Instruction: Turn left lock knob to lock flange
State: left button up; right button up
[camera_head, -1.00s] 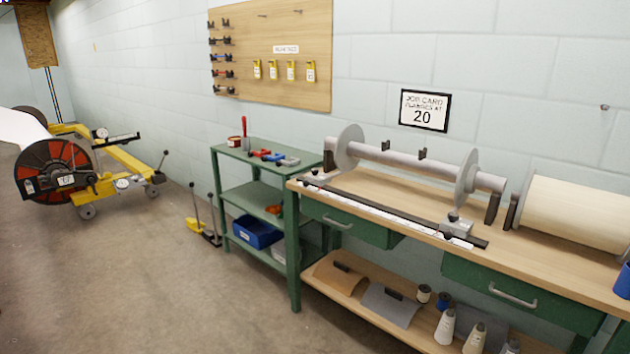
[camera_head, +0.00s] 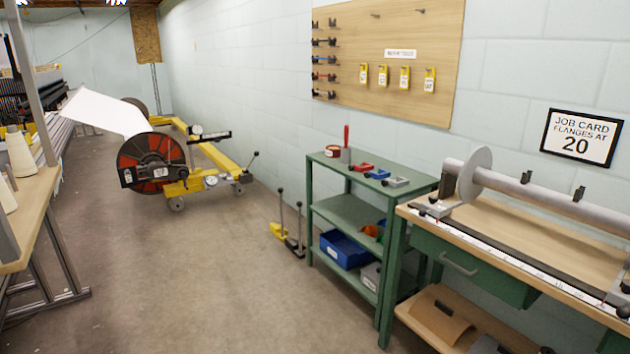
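A grey round flange (camera_head: 474,174) sits near the left end of a grey beam tube (camera_head: 550,198) on the wooden workbench at the right. A small metal block with dark knobs (camera_head: 433,207) stands by the foot of this flange, at the left end of the ruler rail (camera_head: 520,262). The knobs are too small to tell which one is the lock knob or how it is turned. The right end of the tube is cut off by the picture edge. Neither of my grippers is in view.
A green shelf cart (camera_head: 349,208) stands left of the workbench (camera_head: 560,238). A yellow wheeled beam carrier with a red-black reel (camera_head: 154,164) stands further back. A table with white cones (camera_head: 20,152) is at the left edge. The floor (camera_head: 190,290) between is clear.

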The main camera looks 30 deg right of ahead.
aim_at(432, 199)
jog(key=u, duration=0.15)
jog(key=i, duration=1.65)
jog(key=z, duration=0.6)
